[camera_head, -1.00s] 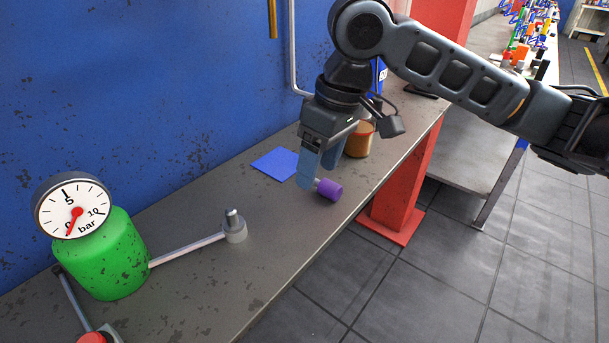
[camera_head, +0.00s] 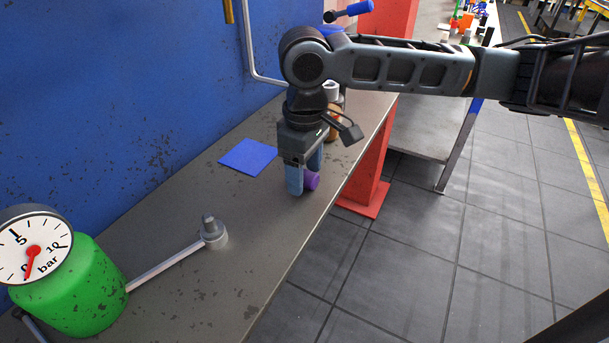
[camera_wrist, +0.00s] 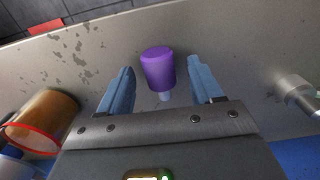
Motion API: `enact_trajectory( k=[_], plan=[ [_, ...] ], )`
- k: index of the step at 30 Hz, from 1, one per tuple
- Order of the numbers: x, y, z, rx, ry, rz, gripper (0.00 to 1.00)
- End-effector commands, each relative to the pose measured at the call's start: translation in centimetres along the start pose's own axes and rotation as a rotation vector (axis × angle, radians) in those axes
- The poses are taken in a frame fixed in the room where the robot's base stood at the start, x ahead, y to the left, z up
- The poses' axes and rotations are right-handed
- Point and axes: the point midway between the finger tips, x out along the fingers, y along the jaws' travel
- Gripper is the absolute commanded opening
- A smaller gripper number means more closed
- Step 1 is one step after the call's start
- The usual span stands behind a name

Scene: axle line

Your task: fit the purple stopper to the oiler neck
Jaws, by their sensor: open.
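The purple stopper (camera_head: 312,181) lies on the bench below my gripper (camera_head: 305,178), partly hidden by a finger. The wrist view shows the purple stopper (camera_wrist: 158,68) between the two blue fingers of my gripper (camera_wrist: 162,75), with gaps on both sides. Its pale narrow stub points toward the gripper body. My gripper is open, pointing down, fingertips low near the bench top. A grey upright neck on a round base (camera_head: 212,232) stands at the end of a rod from the green tank (camera_head: 78,290); it seems to be the oiler neck. A similar grey fitting (camera_wrist: 295,85) shows at the wrist view's right edge.
A pressure gauge (camera_head: 32,247) tops the green tank. A blue sheet (camera_head: 248,157) lies on the grey bench (camera_head: 225,195) by the blue wall. A brown container (camera_wrist: 45,112) stands close beside my gripper. The bench's front edge is near the stopper.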

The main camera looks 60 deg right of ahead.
Motion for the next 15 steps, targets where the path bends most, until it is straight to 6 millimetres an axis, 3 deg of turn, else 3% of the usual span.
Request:
enact_trajectory(
  k=[8, 15],
  plan=[
    [0.29, 0.01, -0.01, 0.000, 0.000, 0.001, 0.64],
    [0.26, 0.01, -0.01, 0.000, 0.000, 0.000, 0.41]
  ],
)
